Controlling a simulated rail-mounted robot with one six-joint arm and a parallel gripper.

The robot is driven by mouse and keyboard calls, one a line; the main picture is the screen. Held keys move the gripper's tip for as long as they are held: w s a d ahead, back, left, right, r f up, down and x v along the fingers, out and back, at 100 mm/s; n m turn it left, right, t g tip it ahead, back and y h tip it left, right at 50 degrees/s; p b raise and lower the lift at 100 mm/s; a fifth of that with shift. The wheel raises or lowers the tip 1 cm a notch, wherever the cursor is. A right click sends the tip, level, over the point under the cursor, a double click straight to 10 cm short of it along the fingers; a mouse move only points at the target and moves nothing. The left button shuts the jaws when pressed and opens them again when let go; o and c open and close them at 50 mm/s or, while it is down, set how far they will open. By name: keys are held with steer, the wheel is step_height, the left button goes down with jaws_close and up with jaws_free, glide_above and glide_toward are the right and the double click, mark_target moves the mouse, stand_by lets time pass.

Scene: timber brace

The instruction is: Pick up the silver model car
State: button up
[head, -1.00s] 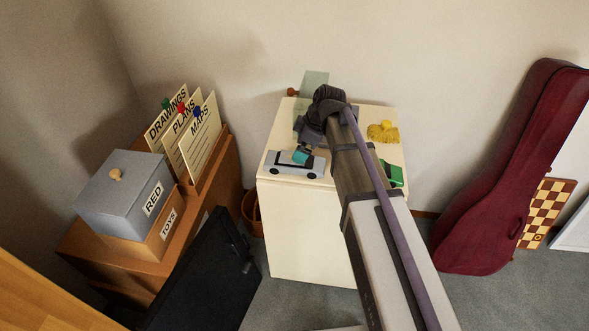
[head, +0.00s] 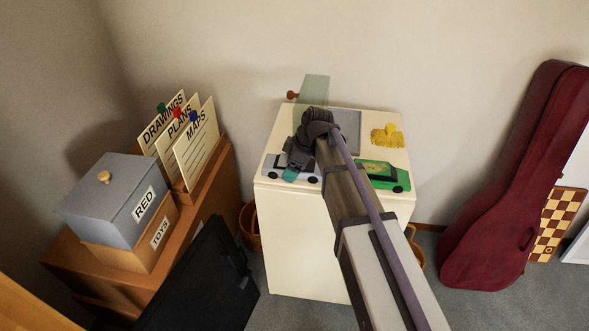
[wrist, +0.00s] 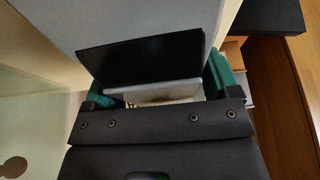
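The silver model car (head: 271,168) with dark windows stands on the top of the white cabinet (head: 300,197), near its front left corner. My gripper (head: 293,167) is over the middle of the car and hides part of it. A teal fingertip shows at the car's near side. In the wrist view the car's dark window and silver body (wrist: 150,91) lie between the two teal fingers of my gripper (wrist: 165,90). The fingers are wide apart, one on each side. A gap seems to show by the right finger; contact on the left is unclear.
A green model car (head: 392,178) stands to the right, partly behind my arm. A yellow object (head: 387,135) and a grey panel (head: 350,125) are farther back. A clear greenish pane (head: 313,90) rises at the rear. A red instrument case (head: 510,190) leans at the right.

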steer(key=c, duration=0.7)
steer(key=shift+r, duration=0.15)
